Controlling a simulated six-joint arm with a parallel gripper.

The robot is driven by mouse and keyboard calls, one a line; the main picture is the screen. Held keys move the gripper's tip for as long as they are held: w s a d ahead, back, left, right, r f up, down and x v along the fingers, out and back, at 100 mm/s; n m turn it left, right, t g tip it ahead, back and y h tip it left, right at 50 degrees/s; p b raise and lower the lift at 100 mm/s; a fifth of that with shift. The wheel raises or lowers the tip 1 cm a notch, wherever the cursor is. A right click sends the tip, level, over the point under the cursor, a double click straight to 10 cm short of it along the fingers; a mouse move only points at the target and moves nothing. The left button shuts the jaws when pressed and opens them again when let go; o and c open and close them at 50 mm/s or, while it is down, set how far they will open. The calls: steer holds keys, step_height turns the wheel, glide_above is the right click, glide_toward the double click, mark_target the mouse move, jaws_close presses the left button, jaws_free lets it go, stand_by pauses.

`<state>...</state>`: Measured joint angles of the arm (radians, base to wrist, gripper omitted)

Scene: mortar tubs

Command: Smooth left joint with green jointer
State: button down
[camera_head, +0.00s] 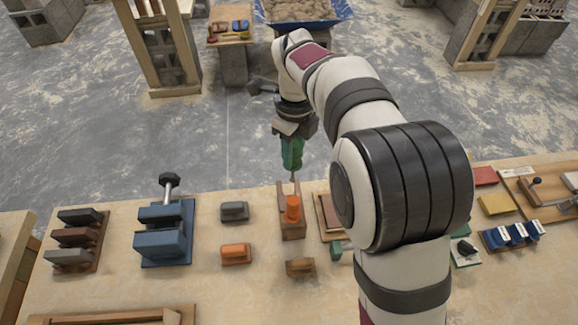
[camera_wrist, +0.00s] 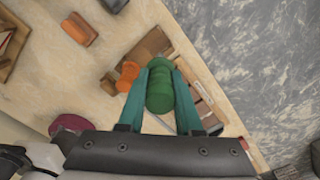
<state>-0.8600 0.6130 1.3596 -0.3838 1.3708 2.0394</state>
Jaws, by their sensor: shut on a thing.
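My gripper (camera_head: 291,140) is shut on the green jointer (camera_head: 292,154), holding it upright by its thick green handle. A thin shank points down from the handle to just above the back of a wooden holder (camera_head: 291,229). I cannot tell whether its tip still touches the holder. In the wrist view, the ribbed green handle (camera_wrist: 160,90) sits between the two teal fingers. An orange-handled tool (camera_head: 293,209) stands in the same holder, in front of the green one. I cannot make out the left joint in either view.
Left on the bench are a blue clamp-like fixture (camera_head: 165,232) and stacked blocks (camera_head: 76,240). Grey (camera_head: 234,211) and orange (camera_head: 236,253) small blocks lie between it and the holder. My arm hides part of the right side.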

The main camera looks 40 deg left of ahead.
steer(key=w+d+f+y, duration=0.2)
steer(key=w+d+y, duration=0.1)
steer(key=w+d, duration=1.7)
steer(key=shift+t, duration=0.4)
steer(key=shift+s+d+f, duration=0.25)
steer(key=shift+s+f, duration=0.05)
steer(key=shift+f, duration=0.6)
steer(key=shift+s+d+f, duration=0.3)
steer(key=shift+s+f, duration=0.05)
steer(key=shift+f, duration=0.55)
steer(key=shift+s+d+f, duration=0.25)
steer(key=shift+s+f, duration=0.05)
steer(key=shift+f, duration=0.6)
steer(key=shift+f, duration=0.4)
steer(key=shift+s+d, duration=0.1)
steer(key=shift+d, duration=0.05)
steer(key=shift+s+d+r, duration=0.1)
steer(key=shift+s+d, duration=0.3)
steer(key=shift+s+d, duration=0.1)
steer(key=shift+s+d, duration=0.4)
